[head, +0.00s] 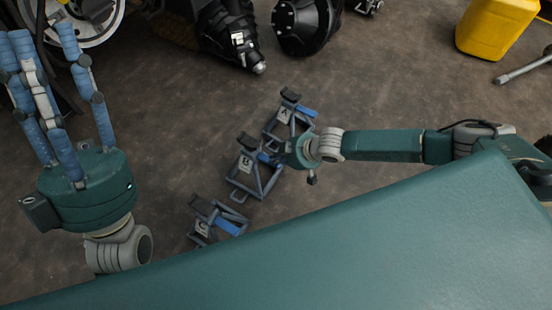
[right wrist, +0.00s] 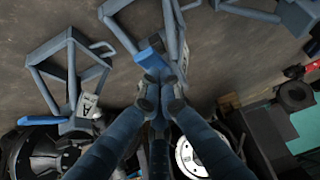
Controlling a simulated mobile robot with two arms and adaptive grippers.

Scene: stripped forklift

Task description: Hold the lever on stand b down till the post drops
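Stand B (head: 245,164) is a grey-blue jack stand on the floor, between stands A and C, with a dark saddle post (head: 249,142) on top. My right gripper (head: 275,153) reaches in from the right at stand B's lever side and covers part of it. In the right wrist view its blue fingers (right wrist: 160,88) are drawn together at the tips, right at the blue lever (right wrist: 149,54). Whether they grip the lever or only press it cannot be told. My left gripper (head: 45,55) is raised at the left, fingers apart and empty, away from the stands.
Stand A (head: 285,115) is just behind stand B, and stand C (head: 203,228) is in front of it, both close. Dark machine parts (head: 305,22) lie at the back. A yellow canister (head: 495,28) stands back right. The floor between is clear.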

